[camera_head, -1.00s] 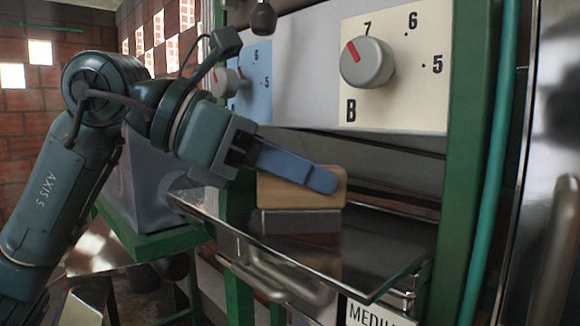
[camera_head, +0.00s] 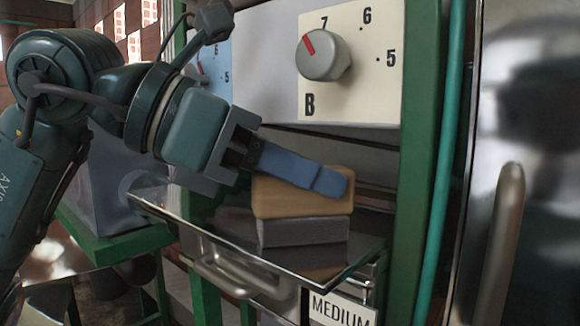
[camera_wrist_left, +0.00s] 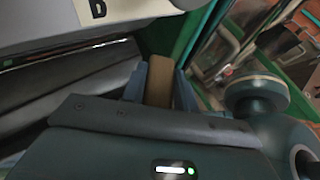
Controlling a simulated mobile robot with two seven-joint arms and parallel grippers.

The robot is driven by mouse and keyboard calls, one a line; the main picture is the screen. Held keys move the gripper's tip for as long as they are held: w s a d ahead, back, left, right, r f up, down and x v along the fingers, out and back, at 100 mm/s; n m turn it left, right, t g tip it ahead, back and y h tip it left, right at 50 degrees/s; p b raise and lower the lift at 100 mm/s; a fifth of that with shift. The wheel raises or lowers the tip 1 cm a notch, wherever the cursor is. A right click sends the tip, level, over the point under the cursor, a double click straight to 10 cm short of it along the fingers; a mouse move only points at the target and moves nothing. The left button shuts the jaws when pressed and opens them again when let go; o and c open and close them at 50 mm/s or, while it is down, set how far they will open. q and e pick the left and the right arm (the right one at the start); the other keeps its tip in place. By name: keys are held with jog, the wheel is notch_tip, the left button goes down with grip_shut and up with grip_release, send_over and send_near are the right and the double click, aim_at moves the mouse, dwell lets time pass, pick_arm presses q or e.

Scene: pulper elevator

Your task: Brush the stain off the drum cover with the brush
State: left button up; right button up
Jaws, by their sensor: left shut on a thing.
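The brush has a tan wooden body (camera_head: 300,205) with a grey lower block, apparently its bristles (camera_head: 303,233). It is over a shiny metal shelf (camera_head: 215,222) in the head view; I cannot tell whether it touches. My left gripper (camera_head: 318,181), with blue fingers, is shut on the wooden body, which tilts slightly. In the left wrist view the brown wood (camera_wrist_left: 158,82) shows between the fingers of my left gripper (camera_wrist_left: 160,92). I cannot pick out the drum cover or a stain. My right gripper is not in view.
A control panel with a red-marked knob (camera_head: 325,55) is above the shelf. A green post (camera_head: 425,150) and a teal hose (camera_head: 442,160) stand to the right. A drawer handle (camera_head: 230,275) and a "MEDIUM" label (camera_head: 340,310) are below the shelf.

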pick_arm(q)
jog(key=shift+s+d, duration=0.55)
jog(key=shift+d, duration=0.1)
jog(key=shift+s+a+f+b, duration=0.2)
jog(key=shift+s+f+b, duration=0.1)
jog(key=shift+b, duration=0.45)
jog(key=shift+s+a+r, duration=0.2)
jog(key=shift+s+a, duration=0.05)
jog(key=shift+a, duration=0.05)
